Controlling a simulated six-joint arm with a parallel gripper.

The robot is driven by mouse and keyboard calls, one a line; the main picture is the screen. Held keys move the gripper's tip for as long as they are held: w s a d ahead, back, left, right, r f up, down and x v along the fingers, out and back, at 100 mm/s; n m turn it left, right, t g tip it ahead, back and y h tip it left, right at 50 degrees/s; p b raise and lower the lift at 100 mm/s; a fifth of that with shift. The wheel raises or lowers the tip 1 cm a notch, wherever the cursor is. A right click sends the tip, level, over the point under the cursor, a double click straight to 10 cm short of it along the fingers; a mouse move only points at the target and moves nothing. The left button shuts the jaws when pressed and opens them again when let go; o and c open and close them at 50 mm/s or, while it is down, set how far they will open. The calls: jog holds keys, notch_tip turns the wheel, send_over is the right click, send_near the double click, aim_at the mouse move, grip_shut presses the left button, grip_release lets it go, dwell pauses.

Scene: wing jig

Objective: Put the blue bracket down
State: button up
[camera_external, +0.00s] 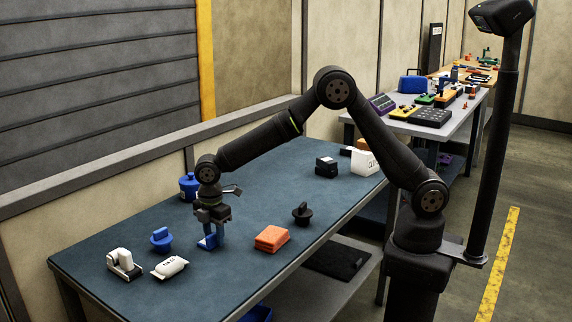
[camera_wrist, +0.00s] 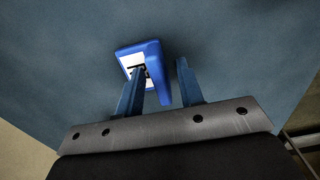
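The blue bracket (camera_external: 208,242) is at the table's surface in the left half of the external view, directly below my gripper (camera_external: 210,238). In the wrist view the bracket (camera_wrist: 156,70) shows a blue upright wall and a white face with a dark mark. My gripper (camera_wrist: 160,68) points down with its two fingers on either side of the upright wall. A strip of table shows between the wall and the right finger, so the gripper looks open around it. The left finger overlaps the white face; whether it touches cannot be told. The bracket appears to rest on the table.
On the blue-topped table (camera_external: 120,222), an orange block (camera_external: 272,238) and a black knobbed part (camera_external: 302,213) lie to the right. A blue knobbed part (camera_external: 161,239), a white part (camera_external: 169,267) and a white-and-black part (camera_external: 123,263) lie to the left. A blue container (camera_external: 188,186) stands behind.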

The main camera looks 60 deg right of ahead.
aim_at(214, 233)
notch_tip(214, 233, up, 12)
jog(key=shift+r, duration=0.2)
dwell(0.5)
notch_tip(214, 233, down, 12)
jog(key=shift+r, duration=1.9)
